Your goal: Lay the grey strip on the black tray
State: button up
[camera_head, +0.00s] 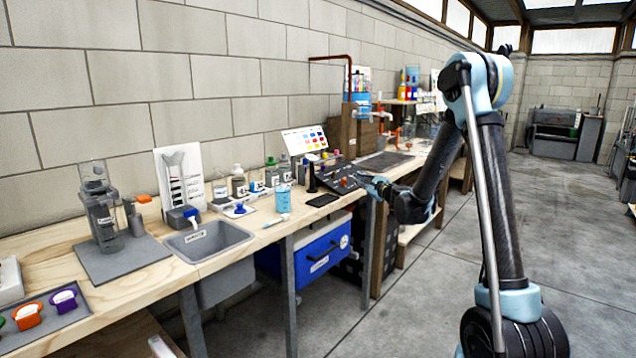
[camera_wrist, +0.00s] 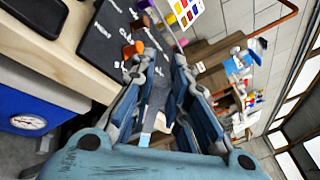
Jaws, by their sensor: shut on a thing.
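My gripper (camera_wrist: 160,75) is shut on a thin grey strip (camera_wrist: 157,98) with a pale, blue-marked end; the strip lies between the two fingers, which partly hide it. In the head view my gripper (camera_head: 370,183) is at the front edge of the bench, beside a dark labelled board (camera_head: 340,178); the strip is too small to make out there. A small flat black tray (camera_head: 322,200) lies on the bench to the left of the gripper. It also shows at the top left of the wrist view (camera_wrist: 38,14). It looks empty.
The dark board with white labels and small coloured pieces also shows in the wrist view (camera_wrist: 105,45). A blue-labelled cup (camera_head: 283,198) and several bottles stand left of the tray. A grey sink (camera_head: 205,240) is further left.

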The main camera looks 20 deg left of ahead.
jog(key=s+a+r+n+g+y, duration=0.35)
jog(key=s+a+n+g, duration=0.25)
jog(key=s+a+n, duration=0.65)
jog(key=shift+s+a+f+m+y, duration=0.1)
jog(key=shift+s+a+f+m, duration=0.15)
jog(key=shift+a+f+m, duration=0.55)
jog(key=shift+s+a+f+m+y, duration=0.15)
jog(key=shift+s+a+f, duration=0.1)
jog(key=shift+f, duration=1.1)
jog(key=shift+s+a+f+m, duration=0.25)
jog(key=shift+a+f+m, duration=0.3)
jog(key=shift+f, duration=0.5)
jog(key=o, duration=0.8)
jog(key=shift+o, duration=1.1)
jog(key=shift+w, duration=0.2)
jog(key=shift+r, duration=0.1)
